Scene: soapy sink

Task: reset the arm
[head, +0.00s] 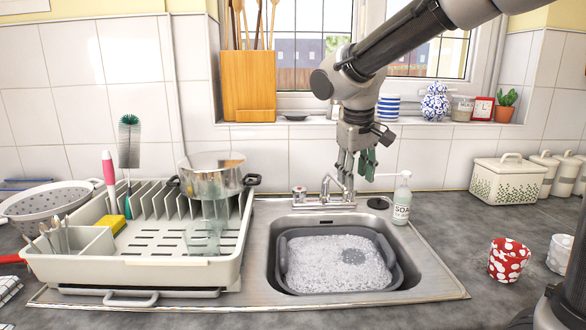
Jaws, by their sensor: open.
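My gripper (356,165) hangs pointing down above the back of the sink, in front of the tiled wall and near the tap. Its fingers are apart and nothing shows between them. My arm comes in from the upper right and bends down in front of the window. The sink (262,275) holds a dark grey basin (398,275) full of foamy water, with one darker gap in the foam.
A dish rack (170,275) with a pot (213,181), a glass (202,238), brushes and a yellow sponge (111,224) stands left. A soap bottle (402,206) is right of the tap (323,201). A red spotted cup (508,261) stands on the right counter.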

